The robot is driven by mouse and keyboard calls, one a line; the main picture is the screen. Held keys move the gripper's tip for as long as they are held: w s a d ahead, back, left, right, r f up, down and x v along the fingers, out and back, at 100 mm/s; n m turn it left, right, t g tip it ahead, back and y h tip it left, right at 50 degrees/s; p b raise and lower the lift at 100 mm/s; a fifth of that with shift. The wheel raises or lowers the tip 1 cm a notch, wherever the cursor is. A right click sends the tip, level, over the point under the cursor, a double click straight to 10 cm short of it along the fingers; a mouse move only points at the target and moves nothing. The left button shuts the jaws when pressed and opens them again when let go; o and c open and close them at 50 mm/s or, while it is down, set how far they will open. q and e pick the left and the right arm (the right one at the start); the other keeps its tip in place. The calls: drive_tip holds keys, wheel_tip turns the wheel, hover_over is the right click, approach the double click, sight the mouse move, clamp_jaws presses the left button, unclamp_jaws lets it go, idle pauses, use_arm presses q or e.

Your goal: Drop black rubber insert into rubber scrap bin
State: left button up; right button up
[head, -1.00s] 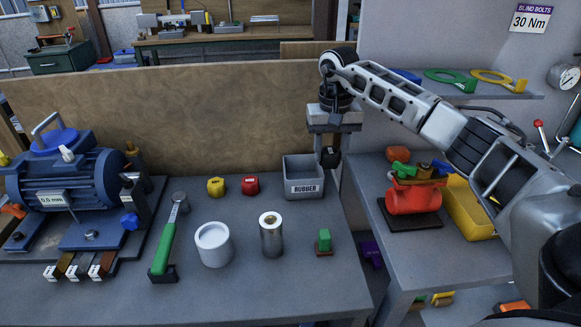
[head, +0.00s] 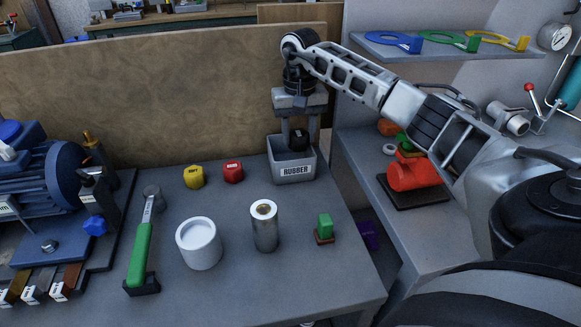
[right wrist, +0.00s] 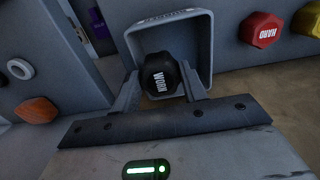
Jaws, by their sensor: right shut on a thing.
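My right gripper (head: 297,138) points down at the grey rubber scrap bin (head: 294,172), which is labelled RUBBER and stands at the back right of the bench. The gripper is shut on a black rubber insert (head: 299,141). The insert hangs between the fingers at the bin's opening. In the right wrist view the insert (right wrist: 159,74) shows the word WORN, and the bin's walls (right wrist: 204,45) lie around and behind it. I cannot tell exactly how deep it sits relative to the rim. My left gripper is out of view.
A yellow piece (head: 194,177) and a red piece (head: 233,171) lie left of the bin. A white cup (head: 198,245), a metal cylinder (head: 264,228), a green block (head: 324,228) and a green-handled hammer (head: 141,250) stand nearer. A tan panel (head: 150,95) rises behind.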

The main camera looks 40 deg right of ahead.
drive_tip(key=o, duration=1.1)
drive_tip(key=shift+f, duration=0.1)
wheel_tip(320, 180, up, 16)
drive_tip(key=shift+p, duration=0.95)
